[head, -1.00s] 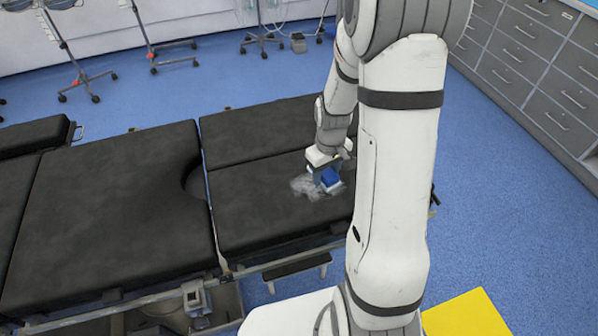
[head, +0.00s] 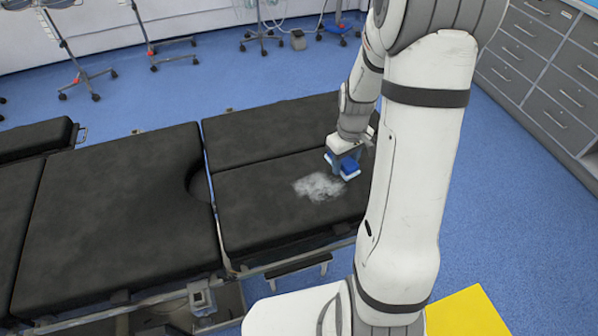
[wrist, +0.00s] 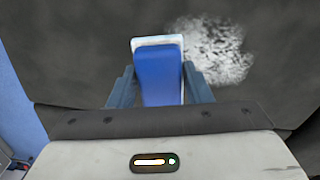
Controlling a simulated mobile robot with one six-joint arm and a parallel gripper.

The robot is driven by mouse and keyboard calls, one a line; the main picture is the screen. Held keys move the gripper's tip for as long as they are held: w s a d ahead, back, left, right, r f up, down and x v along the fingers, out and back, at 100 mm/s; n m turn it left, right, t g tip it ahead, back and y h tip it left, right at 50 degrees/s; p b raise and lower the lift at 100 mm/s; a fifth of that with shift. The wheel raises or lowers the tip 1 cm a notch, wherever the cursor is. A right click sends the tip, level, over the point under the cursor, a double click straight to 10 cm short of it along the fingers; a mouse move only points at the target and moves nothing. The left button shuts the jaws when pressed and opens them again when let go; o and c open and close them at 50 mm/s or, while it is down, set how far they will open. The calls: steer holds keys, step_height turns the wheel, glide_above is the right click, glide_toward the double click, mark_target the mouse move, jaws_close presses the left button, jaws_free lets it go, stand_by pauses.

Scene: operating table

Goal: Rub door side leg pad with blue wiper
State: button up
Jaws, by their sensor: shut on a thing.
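My gripper (head: 343,157) is shut on the blue wiper (head: 349,167), a blue block with a white edge. In the wrist view the blue wiper (wrist: 159,75) sits between the two fingers of my gripper (wrist: 160,88). It is over the near leg pad (head: 262,212), a dark pad on the right part of the table; whether it touches the pad I cannot tell. A whitish smudge (head: 318,187) lies on that pad, to the left of the wiper. The smudge also shows in the wrist view (wrist: 222,52), right of the wiper.
The far leg pad (head: 262,130) lies beside the near one. A larger dark table section (head: 110,215) is to the left. Grey drawer cabinets (head: 540,70) stand at the right, wheeled stands (head: 160,55) at the back. A yellow patch (head: 465,312) is on the floor.

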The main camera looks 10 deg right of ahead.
mark_target(346, 160)
steer(key=shift+r+p, duration=0.9)
steer(key=shift+r, duration=0.75)
